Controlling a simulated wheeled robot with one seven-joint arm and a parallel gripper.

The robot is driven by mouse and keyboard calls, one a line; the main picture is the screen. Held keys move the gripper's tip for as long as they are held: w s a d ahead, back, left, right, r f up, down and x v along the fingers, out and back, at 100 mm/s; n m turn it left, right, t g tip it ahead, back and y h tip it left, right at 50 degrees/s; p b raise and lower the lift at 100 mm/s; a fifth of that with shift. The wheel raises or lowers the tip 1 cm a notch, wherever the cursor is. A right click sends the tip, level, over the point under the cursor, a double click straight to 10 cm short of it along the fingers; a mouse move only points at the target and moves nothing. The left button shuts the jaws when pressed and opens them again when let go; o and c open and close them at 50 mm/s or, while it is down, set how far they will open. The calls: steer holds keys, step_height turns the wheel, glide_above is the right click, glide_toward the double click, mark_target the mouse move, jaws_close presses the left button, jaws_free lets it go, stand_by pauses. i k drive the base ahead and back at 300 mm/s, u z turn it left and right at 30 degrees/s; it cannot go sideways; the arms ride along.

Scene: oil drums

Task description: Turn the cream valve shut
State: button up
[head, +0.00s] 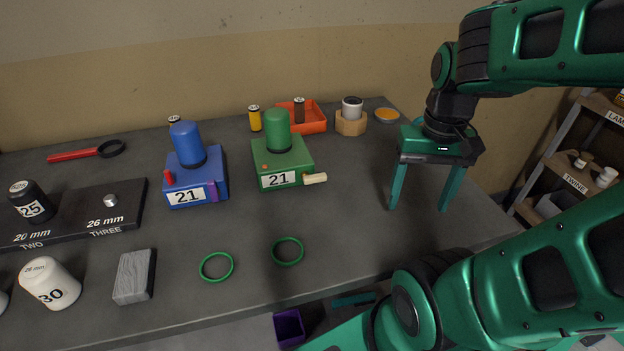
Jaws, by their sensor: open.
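The cream valve (315,179) is a short cream handle sticking out to the right from the lower front of a green box (282,162). The box carries a green drum (278,130) on top and a label reading 21. The handle looks roughly level, tilted slightly up to the right. My gripper (418,208) points down, open and empty, above the right part of the table. It is apart from the valve, to its right.
A blue box (195,179) with a blue drum, a red peg and a purple handle stands left of the green box. An orange tray (314,121) and a wooden holder (351,126) stand behind. Green rings (288,251) lie in front. The table between valve and gripper is clear.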

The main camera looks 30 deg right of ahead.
mark_target(307, 178)
steer(key=k, duration=0.5)
steer(key=u, duration=1.4)
steer(key=k, duration=1.15)
steer(key=z, duration=0.7)
steer(key=i, duration=1)
steer(key=u, duration=0.05)
